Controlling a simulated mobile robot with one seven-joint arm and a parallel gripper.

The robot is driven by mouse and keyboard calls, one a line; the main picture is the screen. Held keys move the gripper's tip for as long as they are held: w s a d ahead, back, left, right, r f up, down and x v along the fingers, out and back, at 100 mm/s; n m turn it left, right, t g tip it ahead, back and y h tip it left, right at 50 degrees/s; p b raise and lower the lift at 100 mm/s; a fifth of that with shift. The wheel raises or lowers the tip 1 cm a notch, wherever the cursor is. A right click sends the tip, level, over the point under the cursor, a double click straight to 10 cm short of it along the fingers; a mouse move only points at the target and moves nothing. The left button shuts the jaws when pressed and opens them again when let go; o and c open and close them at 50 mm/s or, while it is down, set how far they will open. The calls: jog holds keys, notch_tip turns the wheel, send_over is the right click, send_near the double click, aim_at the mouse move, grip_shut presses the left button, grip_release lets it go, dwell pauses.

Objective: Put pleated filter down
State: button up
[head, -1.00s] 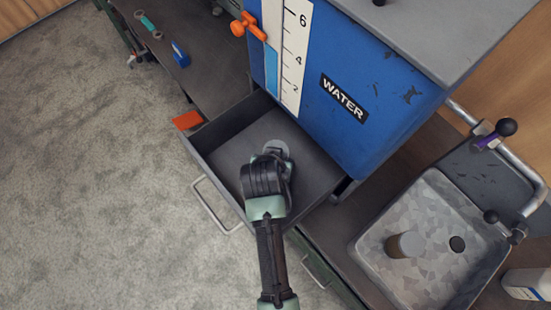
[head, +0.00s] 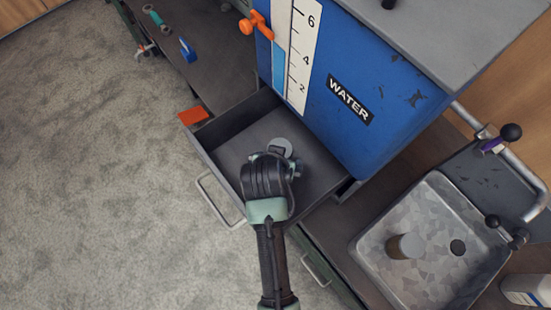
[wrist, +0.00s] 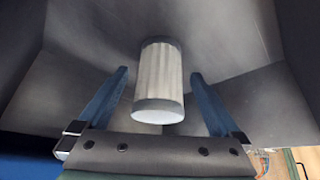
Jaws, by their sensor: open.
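The pleated filter (wrist: 158,82), a pale ribbed cylinder with grey end caps, stands inside the open drawer (head: 222,152). In the head view only its round grey end (head: 280,147) shows past my gripper (head: 278,160). In the wrist view, my gripper's two blue fingers are spread wide, one on each side of the filter. There is a visible gap between each finger and the filter. The gripper is open and holds nothing. The lower part of the filter is hidden by my gripper in the head view.
The blue water tank (head: 385,95) stands close behind the drawer. A metal sink (head: 385,280) at the right holds another short cylinder (head: 405,246). An orange piece (head: 193,116) lies by the drawer's left corner. The drawer floor left of my gripper is clear.

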jog(key=p+v, duration=0.1)
jog(key=v, duration=0.8)
jog(key=shift+r+p, duration=0.25)
jog(key=shift+p, duration=0.05)
jog(key=shift+s, duration=0.15)
